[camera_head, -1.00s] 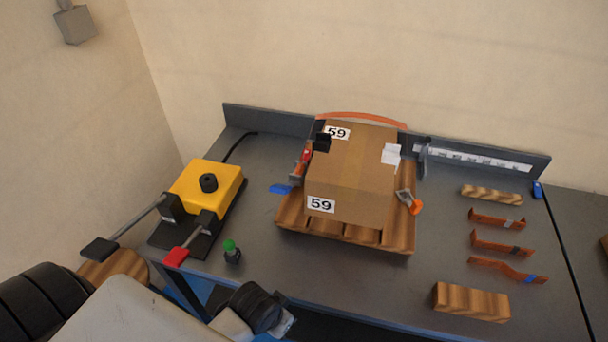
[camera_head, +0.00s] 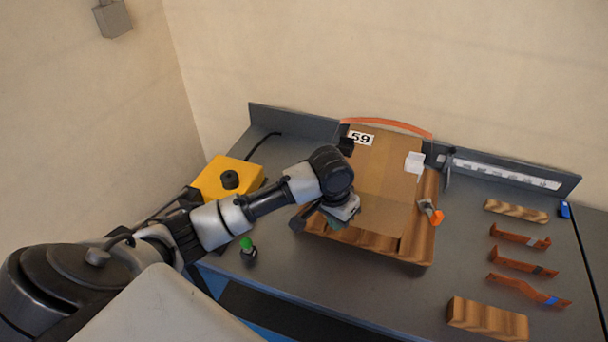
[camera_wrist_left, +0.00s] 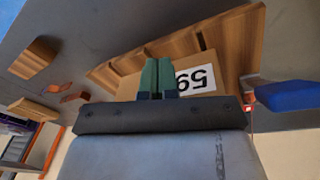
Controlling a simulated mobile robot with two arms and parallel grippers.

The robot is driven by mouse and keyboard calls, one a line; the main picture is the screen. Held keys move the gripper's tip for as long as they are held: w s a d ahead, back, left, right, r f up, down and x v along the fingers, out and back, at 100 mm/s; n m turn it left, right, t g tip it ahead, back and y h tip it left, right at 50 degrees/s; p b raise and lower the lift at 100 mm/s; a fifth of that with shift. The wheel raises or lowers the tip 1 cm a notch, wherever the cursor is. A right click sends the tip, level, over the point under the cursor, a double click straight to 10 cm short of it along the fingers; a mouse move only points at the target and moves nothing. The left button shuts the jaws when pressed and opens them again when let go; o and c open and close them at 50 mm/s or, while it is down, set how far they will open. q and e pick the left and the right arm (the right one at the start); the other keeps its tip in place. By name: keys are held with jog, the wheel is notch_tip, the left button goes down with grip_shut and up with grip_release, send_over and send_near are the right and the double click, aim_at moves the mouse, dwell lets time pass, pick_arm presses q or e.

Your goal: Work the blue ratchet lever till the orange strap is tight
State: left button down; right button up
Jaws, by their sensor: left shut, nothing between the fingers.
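The cardboard box (camera_head: 383,170), labelled 59, stands on a wooden pallet (camera_head: 425,232). The orange strap (camera_head: 390,124) bows in a loose arc above the back of the box. The blue ratchet lever (camera_wrist_left: 285,96) shows at the right of the left wrist view; in the head view my left arm hides it. My left gripper (camera_head: 337,220) is at the box's left front side. In the left wrist view its green fingers (camera_wrist_left: 156,76) are together and empty, over the box's label and apart from the lever. My right gripper is out of view.
A yellow machine (camera_head: 229,177) stands at the left, partly behind my arm. A green-topped object (camera_head: 247,245) stands at the table's front edge. An orange-tipped hook (camera_head: 432,212) is at the box's right. Bent copper-coloured bars (camera_head: 523,266) and wood blocks lie farther right.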

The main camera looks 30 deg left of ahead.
pick_arm(q)
jog(key=w+a+r+n, duration=0.2)
jog(key=a+r, duration=0.4)
jog(key=r, duration=0.3)
jog(key=w+a+r+n+g+y, duration=0.1)
jog(key=w+a+r+n, duration=0.1)
jog(key=a+r, duration=0.4)
notch_tip(320, 180, up, 4)
jog(key=shift+w+f+n, duration=0.25)
jog(key=shift+w+n, duration=0.05)
jog(key=shift+w, duration=0.45)
jog(key=f+p, duration=0.1)
jog(key=f, duration=0.3)
jog(key=s+f+p, duration=0.1)
jog(key=f, duration=0.3)
jog(key=s+f+p, duration=0.1)
jog(key=f, duration=0.3)
jog(key=shift+d+f, duration=0.15)
jog(key=shift+d, duration=0.1)
jog(key=shift+s+d+f, duration=0.1)
jog(key=shift+s+f, duration=0.25)
jog(key=shift+f, duration=0.1)
jog(key=shift+w, duration=0.1)
